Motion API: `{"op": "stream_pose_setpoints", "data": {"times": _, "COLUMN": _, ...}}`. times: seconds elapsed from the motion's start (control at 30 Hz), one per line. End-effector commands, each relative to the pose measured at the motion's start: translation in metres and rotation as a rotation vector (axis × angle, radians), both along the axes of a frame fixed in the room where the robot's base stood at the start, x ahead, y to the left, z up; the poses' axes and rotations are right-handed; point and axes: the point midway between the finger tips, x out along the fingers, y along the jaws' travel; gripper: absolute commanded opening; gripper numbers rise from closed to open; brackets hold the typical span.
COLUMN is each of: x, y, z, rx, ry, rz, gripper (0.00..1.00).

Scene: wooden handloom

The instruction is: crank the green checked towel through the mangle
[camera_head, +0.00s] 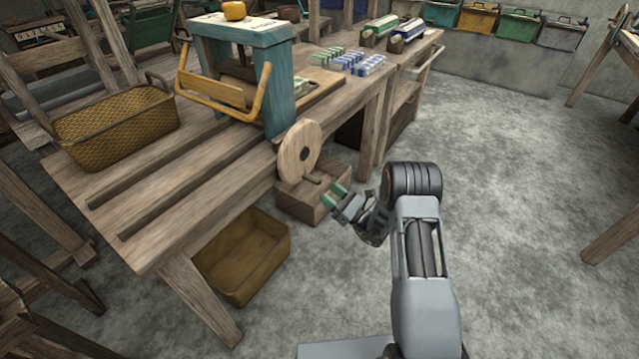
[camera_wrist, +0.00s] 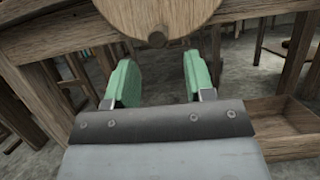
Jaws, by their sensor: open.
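The mangle (camera_head: 240,37) appears to be the teal frame with orange bars on the wooden bench. A round wooden wheel (camera_head: 299,150) stands upright at the bench's front edge beside it. A short wooden handle peg (camera_head: 313,179) sticks out low on the wheel, and the wrist view shows the peg end-on (camera_wrist: 158,39). My gripper (camera_head: 333,195) is open and empty just in front of the wheel. In the wrist view its green fingertips (camera_wrist: 158,65) are spread, with the peg beyond and between them. I cannot clearly make out the green checked towel.
Small green-and-white pieces (camera_head: 327,56) and blue-and-white pieces (camera_head: 361,63) lie on the bench. A wicker basket (camera_head: 115,126) stands at left. An open wooden box (camera_head: 301,205) sits under the wheel, and a yellow bin (camera_head: 243,256) below.

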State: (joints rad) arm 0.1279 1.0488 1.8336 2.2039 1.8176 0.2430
Motion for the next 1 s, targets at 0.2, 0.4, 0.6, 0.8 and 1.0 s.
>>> {"op": "stream_pose_setpoints", "data": {"times": 0.2, "x": -0.023, "y": -0.029, "z": -0.014, "rx": 0.002, "ry": 0.001, "rz": -0.003, "gripper": 0.49}}
{"op": "stream_pose_setpoints", "data": {"times": 0.4, "x": -0.035, "y": -0.043, "z": -0.022, "rx": 0.001, "ry": 0.0, "rz": -0.001, "gripper": 0.49}}
{"op": "stream_pose_setpoints", "data": {"times": 0.6, "x": -0.039, "y": -0.047, "z": -0.025, "rx": 0.001, "ry": -0.002, "rz": 0.001, "gripper": 0.49}}
{"op": "stream_pose_setpoints", "data": {"times": 0.8, "x": -0.039, "y": -0.047, "z": -0.025, "rx": 0.001, "ry": -0.001, "rz": 0.001, "gripper": 0.49}}
{"op": "stream_pose_setpoints", "data": {"times": 1.0, "x": -0.039, "y": -0.047, "z": -0.025, "rx": 0.001, "ry": -0.001, "rz": 0.0, "gripper": 0.49}}
